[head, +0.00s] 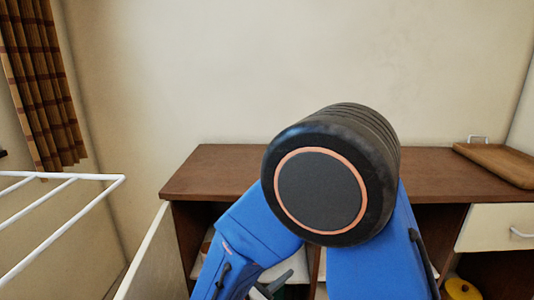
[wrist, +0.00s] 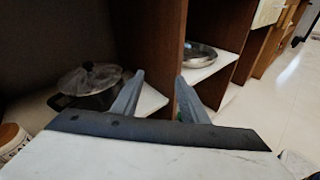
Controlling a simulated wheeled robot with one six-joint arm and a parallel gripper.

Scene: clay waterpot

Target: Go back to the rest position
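My gripper (wrist: 161,77) shows in the wrist view with its two grey fingers apart and nothing held between them. It points into the open cabinet, towards a brown upright divider (wrist: 152,45). In the head view my blue arm is folded in front of the cabinet (head: 215,172), and its large black joint covers the middle of the cabinet top. Only a small grey part, perhaps of my gripper, shows low between the arm links there. I cannot make out a clay waterpot in either view.
A lidded pot (wrist: 90,82) stands on a shelf left of the fingers, and a metal pan (wrist: 198,54) lies right of the divider. A white drying rack (head: 60,185) is at the left. A wooden tray (head: 495,163) lies on the cabinet top.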

